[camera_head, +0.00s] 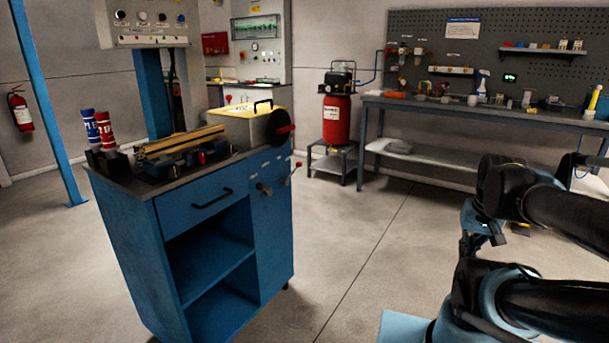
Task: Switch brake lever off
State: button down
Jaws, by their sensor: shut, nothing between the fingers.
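A lever with a small red knob (297,165) sticks out from the upper right of the blue cabinet (270,230) and is tilted up to the right. A dark lever or handle (264,188) sits just left of it on the same face. I cannot tell from labels which one is the brake lever, or read its on or off position. My folded arm fills the right of the picture, well apart from the cabinet.
The cabinet has a drawer and open shelves below. A dark disc with red (281,127) stands at its top right. A red compressor tank (336,120) on a low stand and a long workbench (480,110) line the back. The floor between cabinet and arm is clear.

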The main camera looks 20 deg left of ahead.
jog(key=w+a+r+m+t+y, duration=0.1)
jog(key=w+a+r+m+y, duration=0.25)
jog(key=w+a, duration=0.9)
jog(key=w+a+r+m+t+y, duration=0.15)
jog(key=w+a+r+m, duration=0.25)
jog(key=w+a, duration=0.85)
jog(key=w+a+f+m+y, duration=0.3)
jog(key=w+a+f+m, duration=0.2)
jog(key=w+a, duration=0.4)
jog(key=w+a+f+m+y, duration=0.3)
jog(key=w+a+f+m, duration=0.2)
jog(key=a, duration=1.1)
jog(key=shift+w+f, duration=0.5)
jog(key=shift+w, duration=1.4)
jog(key=shift+a, duration=0.1)
jog(key=w+a, duration=0.2)
jog(key=a, duration=0.7)
jog(key=shift+w+f, duration=0.25)
jog(key=shift+f, duration=0.05)
